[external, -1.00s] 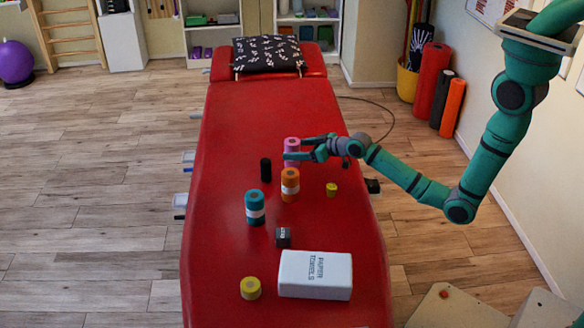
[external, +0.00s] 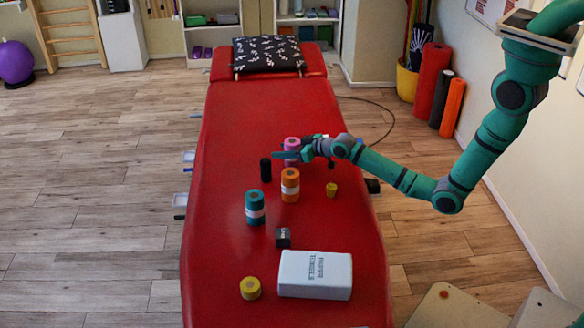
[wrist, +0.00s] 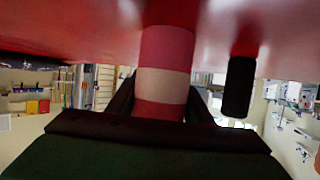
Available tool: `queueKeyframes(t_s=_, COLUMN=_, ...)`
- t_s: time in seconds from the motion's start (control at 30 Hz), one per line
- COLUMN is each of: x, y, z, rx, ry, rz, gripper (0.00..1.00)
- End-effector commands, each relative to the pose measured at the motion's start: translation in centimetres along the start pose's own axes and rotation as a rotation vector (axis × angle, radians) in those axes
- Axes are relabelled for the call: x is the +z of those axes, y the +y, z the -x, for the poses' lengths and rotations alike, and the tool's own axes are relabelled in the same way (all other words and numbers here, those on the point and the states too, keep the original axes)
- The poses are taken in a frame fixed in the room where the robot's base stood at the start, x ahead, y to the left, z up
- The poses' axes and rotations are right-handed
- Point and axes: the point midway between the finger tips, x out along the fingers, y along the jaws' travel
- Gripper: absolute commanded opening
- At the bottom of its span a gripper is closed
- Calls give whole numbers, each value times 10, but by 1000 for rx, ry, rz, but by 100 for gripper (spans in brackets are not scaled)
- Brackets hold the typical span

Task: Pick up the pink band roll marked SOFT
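The pink band roll (external: 291,142) stands upright on the red treatment table (external: 262,110), behind the orange roll (external: 290,186). In the wrist view the pink roll (wrist: 166,50) fills the middle, with a pale band around it; no lettering is readable. My gripper (external: 290,149) reaches in from the right at the roll. One finger crosses in front of it and the other lies behind. In the wrist view my gripper's dark fingers (wrist: 163,92) are spread on either side of the roll. I see no clear grip on it.
A black roll (external: 266,170) stands just left of the pink one. A teal roll (external: 255,207), small yellow roll (external: 331,189), dark block (external: 283,238), white towel box (external: 315,275) and yellow tape roll (external: 250,288) are nearer. The table beyond is clear up to the patterned pillow (external: 268,53).

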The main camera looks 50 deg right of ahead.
Motion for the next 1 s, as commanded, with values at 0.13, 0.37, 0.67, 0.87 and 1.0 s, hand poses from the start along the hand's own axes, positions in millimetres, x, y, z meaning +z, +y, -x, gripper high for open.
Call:
queueKeyframes(t_s=0.13, x=-1, y=0, z=0, rx=0, ry=2, rz=0, gripper=10)
queueKeyframes(t_s=0.37, x=-3, y=0, z=1, rx=0, ry=2, rz=0, gripper=10)
queueKeyframes(t_s=0.67, x=-34, y=-1, z=15, rx=-1, ry=5, rz=2, gripper=10)
queueKeyframes(t_s=0.87, x=-57, y=-3, z=66, rx=-1, ry=6, rz=0, gripper=10)
queueKeyframes(t_s=1.0, x=-65, y=-4, z=102, rx=0, ry=3, rz=-1, gripper=10)
